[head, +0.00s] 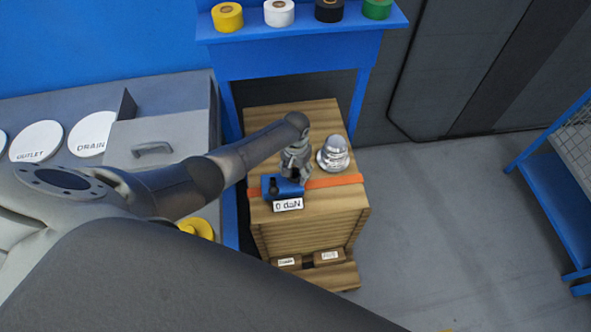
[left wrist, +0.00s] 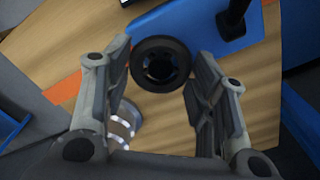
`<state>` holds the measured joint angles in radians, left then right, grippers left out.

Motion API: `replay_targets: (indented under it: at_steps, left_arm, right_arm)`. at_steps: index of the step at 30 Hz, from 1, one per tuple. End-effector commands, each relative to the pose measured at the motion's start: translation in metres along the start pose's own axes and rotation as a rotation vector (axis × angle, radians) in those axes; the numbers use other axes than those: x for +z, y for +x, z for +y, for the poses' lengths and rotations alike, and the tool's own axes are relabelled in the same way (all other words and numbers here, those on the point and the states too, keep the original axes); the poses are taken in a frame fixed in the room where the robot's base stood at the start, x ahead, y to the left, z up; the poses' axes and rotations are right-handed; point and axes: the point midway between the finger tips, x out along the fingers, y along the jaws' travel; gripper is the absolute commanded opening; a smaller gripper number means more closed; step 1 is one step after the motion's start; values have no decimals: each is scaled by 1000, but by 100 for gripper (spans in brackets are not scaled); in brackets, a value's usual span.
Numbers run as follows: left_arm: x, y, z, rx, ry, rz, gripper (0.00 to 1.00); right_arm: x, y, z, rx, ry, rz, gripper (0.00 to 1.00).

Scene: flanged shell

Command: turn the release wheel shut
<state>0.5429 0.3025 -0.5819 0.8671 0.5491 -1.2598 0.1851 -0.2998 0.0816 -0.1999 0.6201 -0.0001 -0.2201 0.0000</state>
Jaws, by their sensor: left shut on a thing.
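The release wheel (left wrist: 160,85) is a small black ring with a dark hub. In the left wrist view it sits between the two fingers of my left gripper (left wrist: 158,60). The gripper is shut on it. The wheel belongs to a blue strap tensioner (head: 283,187), which also shows in the left wrist view (left wrist: 187,28). The tensioner bears a white label reading "0 daN" (head: 288,205) and a black lever (left wrist: 233,20). In the head view my left gripper (head: 292,172) points down over the tensioner and hides the wheel. My right gripper is not in view.
The tensioner lies on an orange strap (head: 335,182) across a wooden crate (head: 262,118). A silver flanged shell (head: 334,154) stands close right of my gripper. A blue shelf (head: 300,35) with tape rolls is behind. A grey bench (head: 190,100) stands left.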

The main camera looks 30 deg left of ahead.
Motion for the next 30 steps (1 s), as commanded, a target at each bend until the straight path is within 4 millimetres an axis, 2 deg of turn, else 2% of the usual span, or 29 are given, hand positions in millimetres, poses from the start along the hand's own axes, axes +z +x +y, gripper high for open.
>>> replay_targets:
  at_steps: [21,30]
  left_arm:
    - [0,0,1,1,679,1,28]
    - [0,0,2,0,919,1,28]
  right_arm:
    - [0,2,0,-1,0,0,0]
    - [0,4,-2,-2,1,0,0]
